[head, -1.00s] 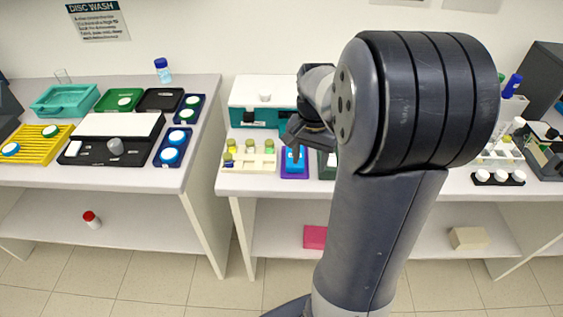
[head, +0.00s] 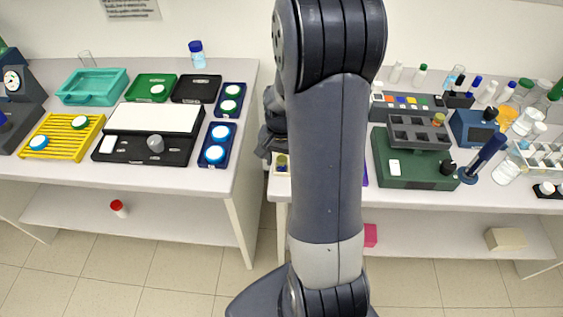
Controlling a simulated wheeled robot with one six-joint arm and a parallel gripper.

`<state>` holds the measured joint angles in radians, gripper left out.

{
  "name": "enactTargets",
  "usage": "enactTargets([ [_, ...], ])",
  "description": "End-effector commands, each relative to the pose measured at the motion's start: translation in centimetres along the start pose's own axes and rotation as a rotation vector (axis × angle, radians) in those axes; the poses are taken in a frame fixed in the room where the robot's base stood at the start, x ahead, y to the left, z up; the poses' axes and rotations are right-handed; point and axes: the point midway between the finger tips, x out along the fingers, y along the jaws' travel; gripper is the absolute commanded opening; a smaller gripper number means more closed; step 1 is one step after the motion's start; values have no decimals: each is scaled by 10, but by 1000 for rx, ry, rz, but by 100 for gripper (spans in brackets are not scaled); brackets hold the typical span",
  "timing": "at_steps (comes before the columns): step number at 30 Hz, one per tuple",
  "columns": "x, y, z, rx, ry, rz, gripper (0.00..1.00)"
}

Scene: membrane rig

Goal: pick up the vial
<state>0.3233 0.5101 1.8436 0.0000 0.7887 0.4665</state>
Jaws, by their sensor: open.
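The word "vial" fits more than one thing here. A small vial with an olive-yellow cap (head: 282,160) stands in a cream rack (head: 281,173) at the left end of the right bench; my arm hides most of this rack. Another vial with an orange-yellow cap (head: 438,119) stands at the grey block on the green device. A small red-capped container (head: 118,208) is on the left bench's lower shelf. My gripper (head: 271,150) is partly behind my arm, close to the cream rack in the picture. Its fingertips are mostly hidden, and no held object shows.
A floor gap separates the left bench (head: 245,110) from the right one. The green device (head: 415,170), a blue pipette-like tool (head: 485,158) and several bottles crowd the right bench. A black tray with a white plate (head: 153,120) and blue trays fill the left bench.

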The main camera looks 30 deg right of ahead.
Motion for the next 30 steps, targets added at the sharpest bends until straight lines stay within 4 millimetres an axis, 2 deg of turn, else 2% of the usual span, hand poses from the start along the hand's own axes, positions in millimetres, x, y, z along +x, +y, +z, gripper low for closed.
enactTargets([
  [6, 0, 0, 0, 0, 1, 0, 51],
  [21, 0, 0, 0, 0, 1, 0, 10],
  [30, -4, 0, -1, 0, 2, -1, 10],
])
